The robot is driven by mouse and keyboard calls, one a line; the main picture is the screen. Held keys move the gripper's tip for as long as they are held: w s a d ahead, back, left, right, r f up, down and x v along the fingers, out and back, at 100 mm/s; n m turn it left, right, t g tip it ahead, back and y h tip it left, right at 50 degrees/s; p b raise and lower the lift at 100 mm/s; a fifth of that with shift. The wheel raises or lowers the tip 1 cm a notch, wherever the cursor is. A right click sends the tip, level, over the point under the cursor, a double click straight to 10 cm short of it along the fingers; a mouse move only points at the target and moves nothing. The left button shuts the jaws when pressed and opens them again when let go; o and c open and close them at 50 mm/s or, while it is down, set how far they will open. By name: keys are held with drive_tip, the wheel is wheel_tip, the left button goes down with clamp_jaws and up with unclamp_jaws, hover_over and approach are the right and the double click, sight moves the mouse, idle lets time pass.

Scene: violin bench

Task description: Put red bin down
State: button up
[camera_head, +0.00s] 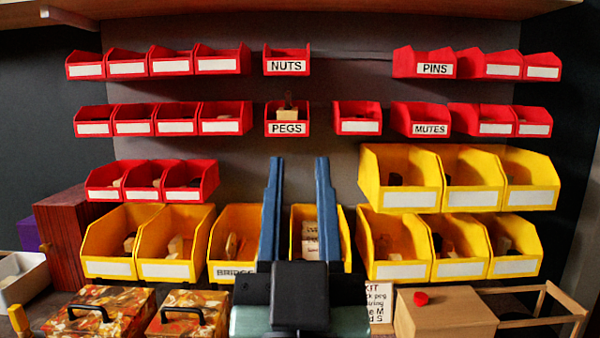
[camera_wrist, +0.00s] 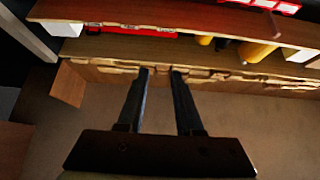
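Red bins hang in rows on the wall panel. The NUTS bin (camera_head: 287,67) hangs in the top row, and the PEGS bin (camera_head: 287,128) hangs below it with a pale block and a dark peg in it. The PINS bin (camera_head: 434,69) and the MUTES bin (camera_head: 430,129) hang to the right. My gripper (camera_head: 297,160) points up in front of the yellow bins, its two blue fingers apart with nothing between them. In the wrist view my gripper (camera_wrist: 160,72) is also open and empty, short of a wooden bench edge (camera_wrist: 220,78). A red item (camera_wrist: 130,32) lies on that bench, only partly visible.
Yellow bins (camera_head: 400,195) fill the lower rows; one is labelled BRIDGE. Patterned cases (camera_head: 105,310) with black handles stand at the lower left. A wooden box (camera_head: 445,315) with a small red piece (camera_head: 421,298) on top and a kit card (camera_head: 379,300) are at right.

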drive_tip(key=s+r+t, duration=0.2)
drive_tip(key=s+r, duration=0.4)
drive_tip(key=r, duration=0.3)
drive_tip(key=shift+r, duration=0.3)
wheel_tip(320, 180, up, 20)
drive_tip(key=p, duration=1.9)
drive_tip(key=shift+f+p, duration=0.25)
drive_tip(key=shift+p, duration=0.05)
